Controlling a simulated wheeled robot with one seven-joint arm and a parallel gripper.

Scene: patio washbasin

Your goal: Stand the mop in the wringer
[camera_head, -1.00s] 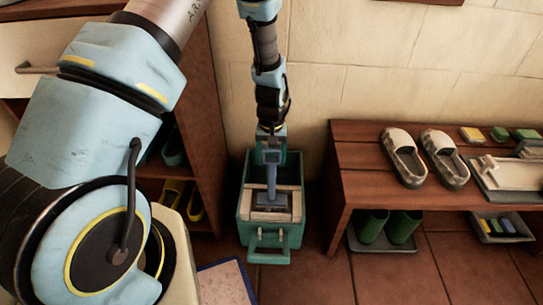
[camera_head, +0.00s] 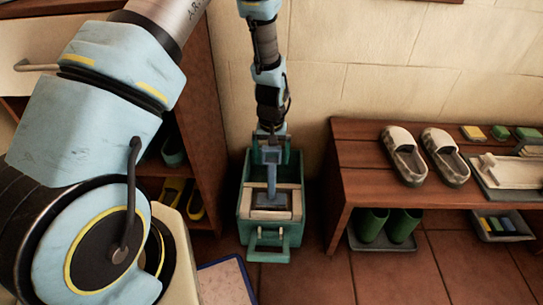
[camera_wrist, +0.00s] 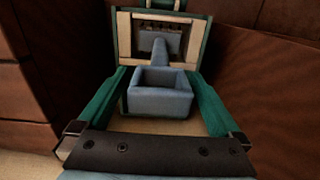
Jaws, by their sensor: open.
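The mop (camera_head: 271,182) is blue-grey, with a narrow stem and a wider head low in the wringer. It stands roughly upright there with no finger seen on it. In the wrist view the mop (camera_wrist: 160,95) shows a hollow square top end, with its stem running down to the head. The cream wringer (camera_head: 288,190) sits in a teal bucket (camera_head: 245,225) on the floor; it also shows in the wrist view (camera_wrist: 124,45). My gripper (camera_head: 271,157) is open just above the mop's top, its fingers apart on either side. The mop head's underside is hidden.
A wooden cabinet with shoes (camera_head: 208,120) stands close left of the bucket. A wooden bench (camera_head: 345,185) with slippers (camera_head: 403,155) stands to the right, green boots (camera_head: 370,226) beneath it. The wall is close behind. Tiled floor in front is partly clear.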

